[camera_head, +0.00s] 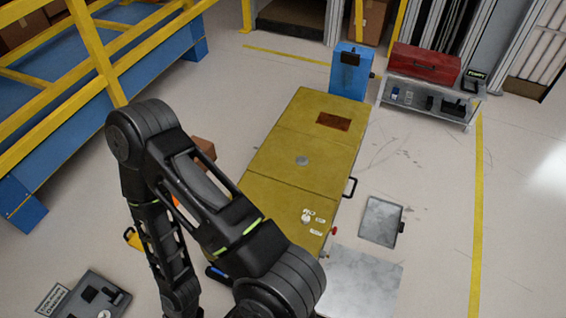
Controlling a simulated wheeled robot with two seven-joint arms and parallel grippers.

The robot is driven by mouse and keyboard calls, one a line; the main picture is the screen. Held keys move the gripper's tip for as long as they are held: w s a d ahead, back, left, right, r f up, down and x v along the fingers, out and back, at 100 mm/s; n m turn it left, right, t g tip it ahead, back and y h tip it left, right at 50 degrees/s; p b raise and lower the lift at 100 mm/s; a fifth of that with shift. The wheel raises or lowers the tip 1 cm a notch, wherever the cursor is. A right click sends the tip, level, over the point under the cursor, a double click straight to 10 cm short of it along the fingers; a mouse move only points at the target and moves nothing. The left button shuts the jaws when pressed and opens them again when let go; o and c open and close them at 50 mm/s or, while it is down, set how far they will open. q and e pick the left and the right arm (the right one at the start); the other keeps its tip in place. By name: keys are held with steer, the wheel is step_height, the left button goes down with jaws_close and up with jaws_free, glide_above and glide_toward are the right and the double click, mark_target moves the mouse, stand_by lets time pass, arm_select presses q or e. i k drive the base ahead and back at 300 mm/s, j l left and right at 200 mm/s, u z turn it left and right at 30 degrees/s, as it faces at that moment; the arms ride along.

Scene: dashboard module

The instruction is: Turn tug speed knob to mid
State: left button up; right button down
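A long yellow vehicle body (283,165), perhaps the tug, stands in the middle of the floor. Near its front right corner are small white labels and a small pale round part (306,218), which may be a knob. A small red part (334,231) sticks out at its right edge. The setting of any knob is too small to read. One black arm of mine crosses the lower left of the view and hides the body's front left part. Neither gripper shows in this view.
A grey panel (82,298) with black parts lies at the lower left. A blue box (350,72) stands behind the yellow body. A red toolbox (425,62) rests on a metal bench at the back right. Yellow railings (92,45) stand at left. The right floor is mostly clear.

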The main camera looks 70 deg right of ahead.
mark_target(305, 218)
steer(key=z, duration=2.4)
